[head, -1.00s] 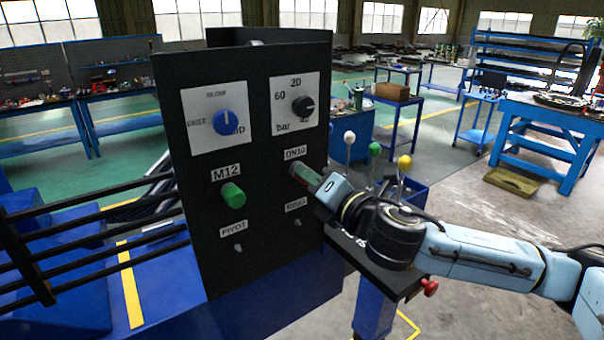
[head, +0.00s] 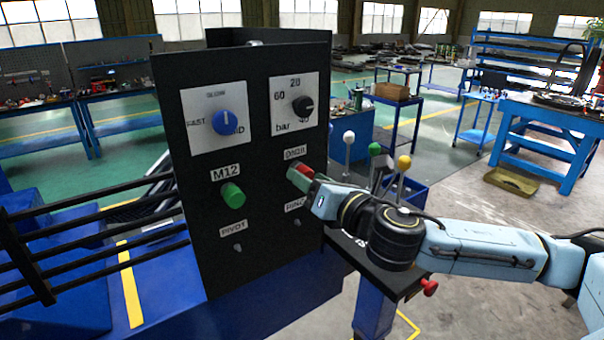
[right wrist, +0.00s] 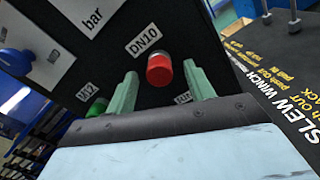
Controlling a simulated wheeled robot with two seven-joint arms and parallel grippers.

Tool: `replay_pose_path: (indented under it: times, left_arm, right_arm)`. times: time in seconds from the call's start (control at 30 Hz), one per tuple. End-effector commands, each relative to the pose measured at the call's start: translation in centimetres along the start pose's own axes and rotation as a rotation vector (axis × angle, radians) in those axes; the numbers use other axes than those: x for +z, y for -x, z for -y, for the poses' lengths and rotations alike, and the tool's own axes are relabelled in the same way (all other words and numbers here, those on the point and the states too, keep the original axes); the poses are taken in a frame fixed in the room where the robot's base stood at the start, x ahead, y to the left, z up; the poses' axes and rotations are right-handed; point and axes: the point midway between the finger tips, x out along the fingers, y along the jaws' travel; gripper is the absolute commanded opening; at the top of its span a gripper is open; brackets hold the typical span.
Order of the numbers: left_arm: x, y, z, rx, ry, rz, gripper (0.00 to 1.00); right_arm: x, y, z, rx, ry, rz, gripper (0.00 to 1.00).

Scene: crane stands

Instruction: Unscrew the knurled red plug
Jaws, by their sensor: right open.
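The red plug (right wrist: 159,70) sits on the black panel (right wrist: 190,30) below the DN10 label. In the head view the red plug (head: 304,171) shows partly behind a fingertip of my right gripper (head: 301,178). In the right wrist view my right gripper (right wrist: 158,95) is open, with one green finger on each side of the plug. The plug shows between and beyond the fingertips, and I see gaps on both sides of it. Whether the fingertips reach alongside the plug is hard to tell. My left gripper is not in view.
The panel also bears a green M12 plug (head: 232,194), a blue knob (head: 225,122), a black knob (head: 302,105) and small PIVOT (head: 237,247) and RING pins. Levers with white, green and yellow (head: 404,162) balls stand close behind my right arm.

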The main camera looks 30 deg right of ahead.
Motion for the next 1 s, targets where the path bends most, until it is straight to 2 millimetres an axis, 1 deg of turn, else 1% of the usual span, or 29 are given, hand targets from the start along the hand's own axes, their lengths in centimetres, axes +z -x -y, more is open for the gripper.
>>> replay_pose_path:
  times: [0.03, 0.07, 0.1, 0.37, 0.47, 0.6, 0.77, 0.83, 1.0]
  left_arm:
    - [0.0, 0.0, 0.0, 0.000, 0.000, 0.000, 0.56]
    - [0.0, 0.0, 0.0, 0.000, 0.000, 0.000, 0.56]
    - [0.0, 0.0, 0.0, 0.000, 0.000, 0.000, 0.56]
    - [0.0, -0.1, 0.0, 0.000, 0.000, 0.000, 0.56]
    - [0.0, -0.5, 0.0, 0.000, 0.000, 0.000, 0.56]
    - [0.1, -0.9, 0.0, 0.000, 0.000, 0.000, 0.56]
    - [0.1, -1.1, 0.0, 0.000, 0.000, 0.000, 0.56]
    - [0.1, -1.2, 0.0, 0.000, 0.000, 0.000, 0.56]
    - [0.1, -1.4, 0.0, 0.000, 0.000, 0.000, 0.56]
  right_arm:
    - [0.0, 0.0, 0.0, 0.000, -0.001, 0.000, 0.51]
    - [0.0, 0.0, 0.0, 0.000, -0.001, 0.000, 0.47]
    - [0.0, 0.0, 0.0, 0.000, -0.001, 0.001, 0.46]
    - [0.0, 0.0, 0.0, 0.000, -0.022, 0.002, 0.46]
    - [-0.2, 0.0, 0.0, 0.000, -0.141, 0.000, 0.46]
    - [-0.1, 0.0, 0.0, 0.001, -0.352, 0.001, 0.46]
    - [0.0, 0.0, 0.0, 0.001, -0.474, 0.001, 0.46]
    - [0.0, 0.0, 0.0, 0.002, -0.550, 0.002, 0.46]
    - [-0.1, 0.0, -0.1, 0.001, -0.819, 0.000, 0.46]
